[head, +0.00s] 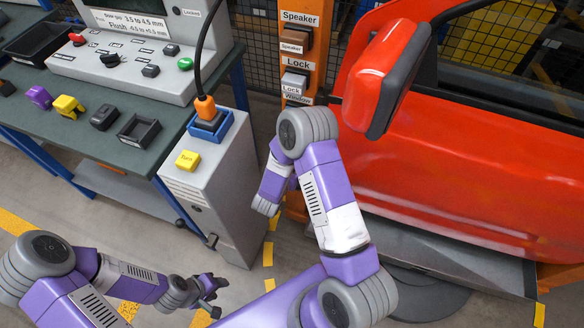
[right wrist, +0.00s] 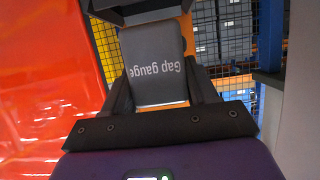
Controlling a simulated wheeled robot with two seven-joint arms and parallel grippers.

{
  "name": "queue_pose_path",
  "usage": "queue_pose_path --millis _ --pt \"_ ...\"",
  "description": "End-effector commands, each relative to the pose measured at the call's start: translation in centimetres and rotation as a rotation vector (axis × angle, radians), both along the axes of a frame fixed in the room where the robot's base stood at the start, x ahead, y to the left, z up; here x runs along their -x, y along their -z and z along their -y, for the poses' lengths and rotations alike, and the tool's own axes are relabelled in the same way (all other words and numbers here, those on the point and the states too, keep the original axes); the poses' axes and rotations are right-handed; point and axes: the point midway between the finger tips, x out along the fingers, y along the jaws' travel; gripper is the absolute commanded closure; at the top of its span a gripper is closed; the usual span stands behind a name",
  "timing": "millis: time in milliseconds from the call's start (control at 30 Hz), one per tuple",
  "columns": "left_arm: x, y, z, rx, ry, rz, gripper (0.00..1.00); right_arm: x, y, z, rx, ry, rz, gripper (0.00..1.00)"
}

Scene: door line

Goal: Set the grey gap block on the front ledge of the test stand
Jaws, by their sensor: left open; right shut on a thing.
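The grey gap block (right wrist: 157,75), marked "Gap gauge", shows in the right wrist view, its lettering upside down. My right gripper (right wrist: 158,88) is shut on it, one dark finger along each side. In the head view my own right arm hides this gripper and the block. No stand is labelled as the test stand; a grey cabinet (head: 215,185) stands left of my right arm, and I cannot make out a front ledge. My left gripper (head: 209,286) is open and empty, low over the floor in front of the cabinet.
A red car door (head: 450,150) with a mirror (head: 375,75) fills the right side. An orange post (head: 311,50) with labelled holders stands behind my right arm. The green-topped bench (head: 75,125) carries a grey console (head: 140,55), coloured blocks and a black tray (head: 139,131).

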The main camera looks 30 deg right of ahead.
Motion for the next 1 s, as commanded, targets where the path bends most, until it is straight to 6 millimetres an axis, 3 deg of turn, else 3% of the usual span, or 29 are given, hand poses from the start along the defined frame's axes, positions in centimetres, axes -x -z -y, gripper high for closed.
queue_pose_path --millis 167,367,767,800,933,1000 --pt "0.0 0.4 0.0 0.0 0.0 0.0 0.53 -1.0 -0.1 1.3 0.002 0.003 0.004 0.8" --pt "0.0 2.2 0.0 0.0 0.0 0.0 0.53 -0.9 3.5 1.2 0.002 0.001 0.0 0.8" --pt "0.0 2.3 0.0 0.0 0.0 0.0 0.53 -0.9 3.8 1.1 0.002 0.0 0.002 0.8" --pt "0.0 2.3 0.0 0.0 0.0 0.0 0.53 -0.9 3.8 1.1 0.001 0.0 0.001 0.38" --pt "0.0 2.2 0.0 0.0 0.0 0.0 0.53 -0.9 3.7 1.1 0.001 0.0 0.001 0.18" --pt "0.0 2.2 0.0 0.0 0.0 0.0 0.53 -0.9 3.7 1.1 0.001 0.0 0.001 0.17"
